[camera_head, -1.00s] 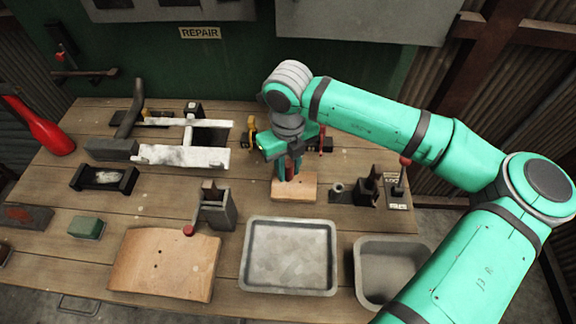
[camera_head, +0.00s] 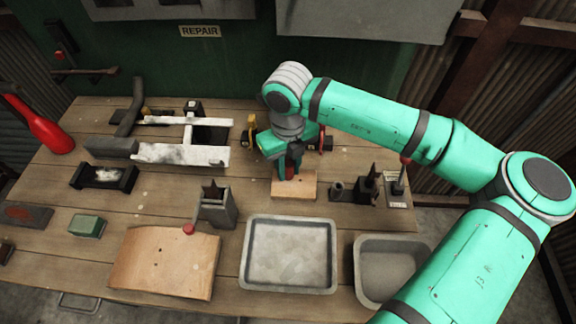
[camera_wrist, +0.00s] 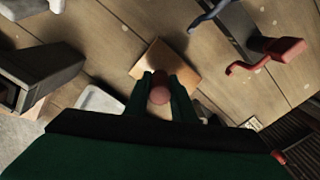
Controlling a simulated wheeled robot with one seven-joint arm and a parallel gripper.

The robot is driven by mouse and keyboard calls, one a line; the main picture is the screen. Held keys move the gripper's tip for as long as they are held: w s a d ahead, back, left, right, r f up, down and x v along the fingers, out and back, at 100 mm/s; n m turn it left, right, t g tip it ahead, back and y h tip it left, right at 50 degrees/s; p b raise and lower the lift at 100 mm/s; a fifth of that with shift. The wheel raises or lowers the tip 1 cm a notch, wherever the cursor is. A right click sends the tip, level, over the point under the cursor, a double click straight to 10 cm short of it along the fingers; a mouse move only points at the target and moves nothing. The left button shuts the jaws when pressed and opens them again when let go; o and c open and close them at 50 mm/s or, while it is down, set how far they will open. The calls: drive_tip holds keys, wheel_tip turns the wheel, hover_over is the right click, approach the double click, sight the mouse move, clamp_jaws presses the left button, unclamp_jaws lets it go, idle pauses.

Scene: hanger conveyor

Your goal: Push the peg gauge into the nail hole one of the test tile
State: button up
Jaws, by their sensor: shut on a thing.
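The test tile is probably the small tan tile (camera_head: 296,188) lying on the bench under my gripper. It also shows in the wrist view (camera_wrist: 174,62). My gripper (camera_head: 290,172) is shut on a red-topped piece, seemingly the peg gauge (camera_wrist: 159,95), whose round head shows between the two fingers in the wrist view. The gripper points down over the far left part of the tile. The gauge's lower end and the nail hole under it are hidden, so I cannot tell whether the peg is in the hole.
A metal tray (camera_head: 289,288) and a grey bin (camera_head: 388,268) stand in front. A larger curved tile (camera_head: 165,265) with small holes lies at front left. Small dark fixtures (camera_head: 365,187) stand close right of the small tile. A white-topped frame (camera_head: 182,155) is at left.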

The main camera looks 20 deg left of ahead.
drive_tip(key=shift+f, duration=0.85)
idle(1.1)
drive_tip(key=o, duration=0.7)
drive_tip(key=shift+o, duration=0.2)
drive_tip(key=o, duration=0.6)
drive_tip(key=shift+c, duration=0.2)
wheel_tip(320, 180, up, 11)
drive_tip(key=shift+f, duration=0.15)
